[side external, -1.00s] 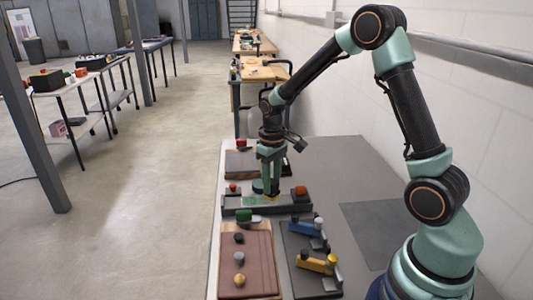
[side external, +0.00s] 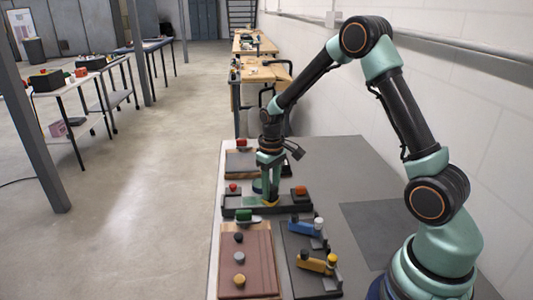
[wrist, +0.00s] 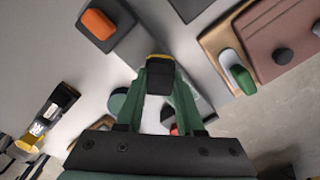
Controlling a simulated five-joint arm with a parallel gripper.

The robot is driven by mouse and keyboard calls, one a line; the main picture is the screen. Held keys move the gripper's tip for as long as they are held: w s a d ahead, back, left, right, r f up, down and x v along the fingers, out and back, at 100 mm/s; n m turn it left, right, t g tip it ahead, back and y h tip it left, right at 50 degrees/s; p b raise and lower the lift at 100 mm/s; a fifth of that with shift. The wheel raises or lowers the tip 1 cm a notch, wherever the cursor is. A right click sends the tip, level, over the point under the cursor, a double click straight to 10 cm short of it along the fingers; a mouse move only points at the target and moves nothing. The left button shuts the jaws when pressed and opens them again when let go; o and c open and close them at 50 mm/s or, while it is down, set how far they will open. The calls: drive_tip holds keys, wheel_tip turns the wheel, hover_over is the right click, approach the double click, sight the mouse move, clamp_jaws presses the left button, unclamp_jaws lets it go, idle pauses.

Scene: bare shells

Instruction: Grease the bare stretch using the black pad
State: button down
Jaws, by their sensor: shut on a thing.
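My gripper (side external: 268,198) points down over a long dark fixture (side external: 285,209) and is shut on the black pad. In the wrist view the black pad (wrist: 161,76), with a yellow upper edge, sits between the fingertips. The fixture carries a red knob (side external: 233,188) at its left end and an orange-red block (side external: 300,190) on its right end. The pad is low, at the fixture's middle; I cannot tell whether it touches. The bare stretch is not clearly visible behind the fingers and pad.
A dark teal round thing (side external: 257,185) stands just behind my gripper. In front are a brown board (side external: 260,262) with knobs and a green-topped piece (side external: 244,215), and a dark tray (side external: 295,275) with blue and yellow pieces. A grey mat (side external: 370,225) lies clear on the right.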

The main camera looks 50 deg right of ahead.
drive_tip(key=shift+s+a+r, duration=0.2)
drive_tip(key=shift+s+a, duration=0.3)
drive_tip(key=shift+r, duration=3.9)
drive_tip(key=shift+d, duration=0.15)
